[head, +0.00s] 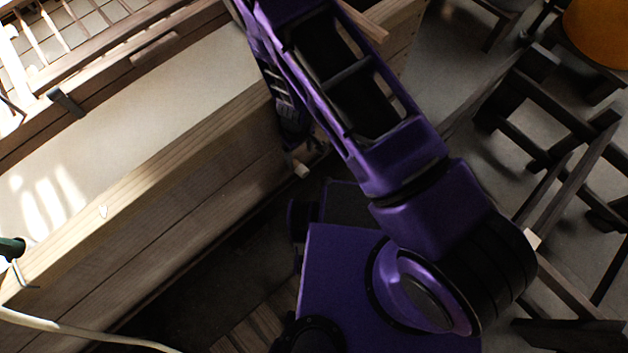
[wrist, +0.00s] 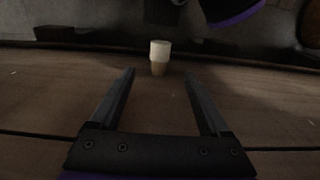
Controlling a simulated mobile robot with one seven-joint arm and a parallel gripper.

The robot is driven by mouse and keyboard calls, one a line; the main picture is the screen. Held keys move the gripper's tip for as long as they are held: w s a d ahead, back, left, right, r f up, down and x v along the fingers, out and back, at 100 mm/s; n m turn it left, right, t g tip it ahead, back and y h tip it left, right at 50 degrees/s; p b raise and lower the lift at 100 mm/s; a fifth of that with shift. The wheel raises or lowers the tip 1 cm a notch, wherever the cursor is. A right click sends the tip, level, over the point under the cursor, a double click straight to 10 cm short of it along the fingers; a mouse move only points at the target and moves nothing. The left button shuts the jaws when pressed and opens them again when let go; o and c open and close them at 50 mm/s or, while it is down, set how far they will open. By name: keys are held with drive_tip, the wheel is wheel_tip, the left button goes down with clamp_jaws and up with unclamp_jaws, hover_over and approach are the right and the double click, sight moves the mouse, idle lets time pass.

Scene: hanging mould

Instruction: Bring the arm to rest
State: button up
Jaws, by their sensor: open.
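My purple arm (head: 345,90) runs from the lower right up to the top of the head view, over the wooden trough's right end. In the wrist view my gripper (wrist: 160,76) is open, with nothing between its two dark fingers. It faces a brown plank surface (wrist: 60,85). A short pale peg (wrist: 160,57) stands out just beyond the fingertips; I cannot tell whether they are clear of it in depth. A similar peg (head: 301,169) shows beside the arm in the head view. The fingertips are not clear in the head view.
A wooden trough (head: 190,140) with a pale inside fills the left. A slatted wooden frame (head: 110,60) lies across its far side. A green-handled item (head: 12,248) and a pale cord (head: 70,328) are at lower left. Dark wooden stands (head: 560,130) and an orange round object (head: 600,30) are right.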

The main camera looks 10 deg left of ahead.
wheel_tip(320, 180, up, 6)
drive_tip(key=shift+f+p, duration=0.1)
drive_tip(key=shift+p, duration=0.2)
